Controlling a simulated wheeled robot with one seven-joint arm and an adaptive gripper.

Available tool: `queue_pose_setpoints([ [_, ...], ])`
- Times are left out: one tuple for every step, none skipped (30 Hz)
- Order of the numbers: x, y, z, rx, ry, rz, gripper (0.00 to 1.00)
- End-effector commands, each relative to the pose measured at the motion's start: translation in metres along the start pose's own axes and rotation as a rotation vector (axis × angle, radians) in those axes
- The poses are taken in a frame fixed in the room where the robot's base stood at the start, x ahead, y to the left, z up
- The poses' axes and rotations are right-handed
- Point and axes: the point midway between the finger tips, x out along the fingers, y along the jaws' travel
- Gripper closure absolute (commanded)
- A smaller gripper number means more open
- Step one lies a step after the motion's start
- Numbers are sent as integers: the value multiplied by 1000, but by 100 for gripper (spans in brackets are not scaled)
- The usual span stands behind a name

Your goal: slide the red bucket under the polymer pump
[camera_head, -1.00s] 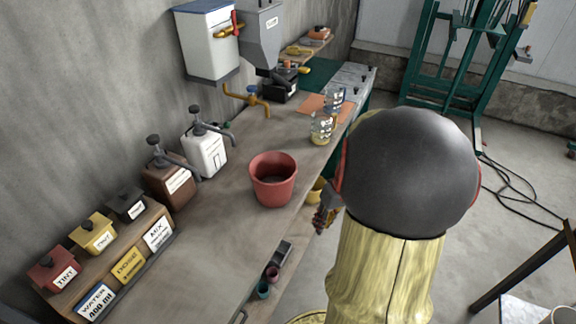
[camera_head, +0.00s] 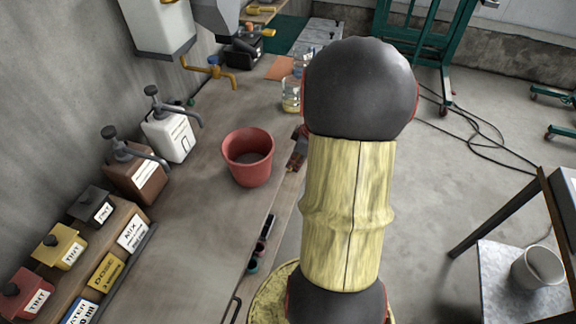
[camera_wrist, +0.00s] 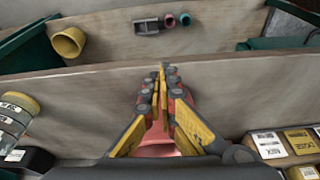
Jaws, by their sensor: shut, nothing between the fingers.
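The red bucket (camera_head: 247,170) stands upright on the bench near its front edge. The white pump bottle (camera_head: 168,136) and the brown pump bottle (camera_head: 136,178) stand to its left, nearer the wall, with spouts pointing towards the bench front. I cannot read which is the polymer pump. The bucket is apart from both and not under either spout. My gripper (camera_head: 297,150) is just right of the bucket, mostly hidden by my arm. In the wrist view my gripper (camera_wrist: 160,75) is shut and empty, with the bucket (camera_wrist: 158,148) partly hidden behind its fingers; I cannot tell whether they touch.
A rack of labelled containers (camera_head: 100,238) stands at the near left. Glass jars (camera_head: 291,95) stand beyond the bucket, and a yellow tap (camera_head: 210,72) projects from the wall side. The bench (camera_head: 200,200) is bare between bucket and pumps.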

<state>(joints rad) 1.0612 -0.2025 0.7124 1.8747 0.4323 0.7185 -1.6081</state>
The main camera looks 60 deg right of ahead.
Motion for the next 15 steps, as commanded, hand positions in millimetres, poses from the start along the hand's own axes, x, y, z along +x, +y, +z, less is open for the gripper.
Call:
queue_pose_setpoints([
  [11,-2,1,0,-2,-5,100],
  [17,-2,1,0,-2,-6,100],
  [25,-1,1,1,-2,-5,100],
  [31,-1,1,2,-1,-5,100],
  [37,-1,1,2,-1,-5,100],
  [45,-1,1,2,-2,-5,100],
  [51,-1,1,2,-2,-5,100],
  [57,-1,1,1,-1,-5,100],
  [64,-1,1,1,-1,-4,100],
  [71,-1,1,1,-1,-5,100],
  [76,-2,1,2,-2,-5,100],
  [84,-1,1,2,-2,-4,100],
  [89,-1,1,3,-2,-4,100],
  [88,-1,-5,0,0,-2,100],
  [89,-1,-13,-2,-1,-2,100],
])
